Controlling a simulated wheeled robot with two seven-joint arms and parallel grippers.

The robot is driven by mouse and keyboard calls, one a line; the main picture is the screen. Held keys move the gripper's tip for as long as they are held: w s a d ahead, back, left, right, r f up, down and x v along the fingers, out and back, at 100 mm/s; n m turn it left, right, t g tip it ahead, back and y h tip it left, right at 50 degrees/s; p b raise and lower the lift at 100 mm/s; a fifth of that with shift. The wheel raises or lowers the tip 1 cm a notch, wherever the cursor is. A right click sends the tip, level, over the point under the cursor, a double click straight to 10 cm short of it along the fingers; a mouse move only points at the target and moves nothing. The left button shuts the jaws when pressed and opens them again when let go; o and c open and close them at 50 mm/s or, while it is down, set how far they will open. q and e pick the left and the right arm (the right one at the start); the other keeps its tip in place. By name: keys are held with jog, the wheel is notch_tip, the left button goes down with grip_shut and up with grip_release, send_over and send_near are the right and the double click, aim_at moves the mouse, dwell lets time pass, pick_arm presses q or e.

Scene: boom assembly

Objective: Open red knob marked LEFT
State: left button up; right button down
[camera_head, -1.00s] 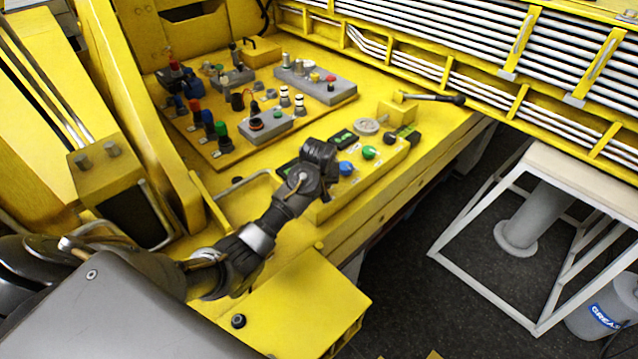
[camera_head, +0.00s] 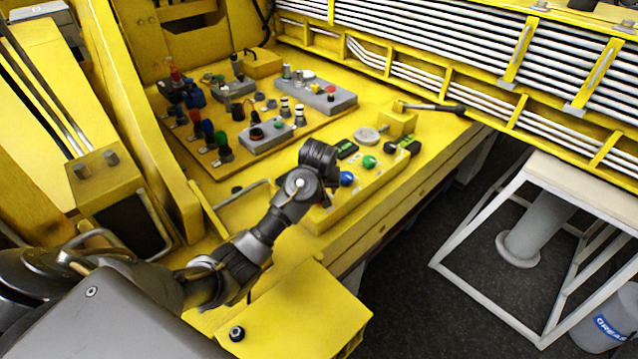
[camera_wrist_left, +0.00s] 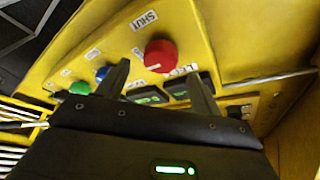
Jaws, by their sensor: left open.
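The red knob (camera_wrist_left: 160,55) sits on the yellow panel in the left wrist view. A label reading SHUT is above it, and a partly hidden label starting with LE is below right. My left gripper (camera_wrist_left: 158,70) is open, with a finger to each side below the knob. The knob shows between and just beyond the fingertips; I cannot tell whether they touch it. In the head view my left gripper (camera_head: 320,160) is over the near-left end of the small control panel (camera_head: 338,208), and the red knob is hidden there. My right gripper is not in view.
A blue button (camera_head: 347,179) and a green button (camera_head: 369,162) stand beside my left gripper. A black-handled lever (camera_head: 440,108) is farther back. A board with several switches (camera_head: 215,168) lies to the left. A bent rail (camera_head: 240,196) is close to the arm.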

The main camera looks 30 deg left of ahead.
pick_arm(q)
jog(key=v, duration=0.7)
jog(key=shift+r, duration=0.2)
